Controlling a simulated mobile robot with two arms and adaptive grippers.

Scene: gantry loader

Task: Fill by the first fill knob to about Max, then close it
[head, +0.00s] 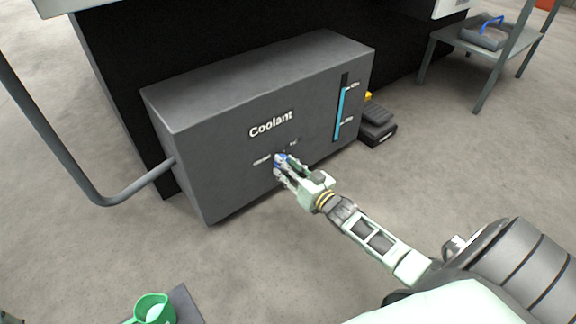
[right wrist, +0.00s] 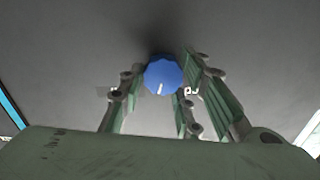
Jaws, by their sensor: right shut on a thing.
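The blue fill knob (head: 281,160) is on the front of the grey coolant box (head: 220,150), below the word "Coolant". My right gripper (head: 283,165) is at the knob, shut on it. In the right wrist view the knob (right wrist: 163,75) sits between the fingertips, its white mark pointing down toward the wrist. The label text beside it is partly hidden by the fingers. The level gauge (head: 342,108) at the box's right end shows a blue column up to about the upper mark, with a dark part above.
A grey pipe (head: 60,150) curves into the box's left side. A green jug (head: 152,308) stands at the bottom left. A dark pedal-like block (head: 377,130) lies right of the box. A table (head: 480,50) stands at the back right. The floor before the box is clear.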

